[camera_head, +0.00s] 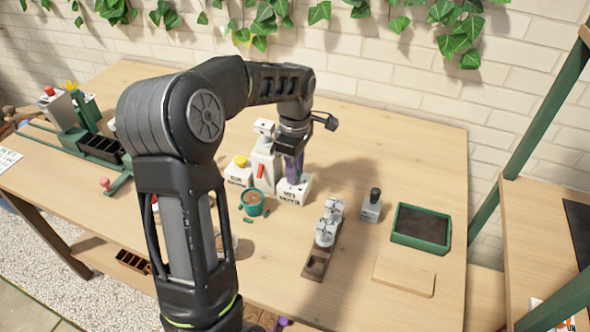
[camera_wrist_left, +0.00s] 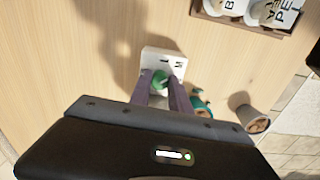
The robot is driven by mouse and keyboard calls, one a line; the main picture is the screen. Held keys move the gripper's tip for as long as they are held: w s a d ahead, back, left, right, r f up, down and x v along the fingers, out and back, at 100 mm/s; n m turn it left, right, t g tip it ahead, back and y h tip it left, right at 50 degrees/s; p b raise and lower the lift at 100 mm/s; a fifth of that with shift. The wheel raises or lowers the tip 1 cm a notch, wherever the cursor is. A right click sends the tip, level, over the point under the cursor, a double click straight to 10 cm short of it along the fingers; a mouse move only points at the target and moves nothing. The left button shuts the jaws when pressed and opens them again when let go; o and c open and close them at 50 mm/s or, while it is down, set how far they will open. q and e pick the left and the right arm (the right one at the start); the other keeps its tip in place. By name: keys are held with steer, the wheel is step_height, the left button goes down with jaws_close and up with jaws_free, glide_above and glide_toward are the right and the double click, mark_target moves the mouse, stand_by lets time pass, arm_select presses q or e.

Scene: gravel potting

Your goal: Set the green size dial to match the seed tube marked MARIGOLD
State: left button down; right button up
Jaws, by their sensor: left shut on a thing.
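The green size dial (camera_wrist_left: 160,79) sits on a white block (camera_wrist_left: 163,63) in the left wrist view. My left gripper (camera_wrist_left: 160,88) is shut on the dial, with one purple-grey finger on each side. In the head view my left gripper (camera_head: 293,168) points down over the same white block (camera_head: 294,190), and the dial is hidden there. White labelled tubes (camera_head: 328,226) stand in a brown rack (camera_head: 316,264) to the right. The tubes also show at the top edge of the left wrist view (camera_wrist_left: 274,11). Their labels are cut off or too small to read for MARIGOLD. My right gripper is not in view.
A white box with a yellow button (camera_head: 239,172), a white device with a red lever (camera_head: 262,168) and a teal pot (camera_head: 253,204) stand close by. To the right are a black-knobbed box (camera_head: 371,208), a green soil tray (camera_head: 421,246) and a board (camera_head: 405,277).

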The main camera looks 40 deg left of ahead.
arm_select(q)
steer(key=shift+n, duration=0.4)
steer(key=c, duration=1.2)
jaws_free()
steer(key=shift+r, duration=0.1)
step_height(320, 180, up, 8)
steer(key=shift+f, duration=0.2)
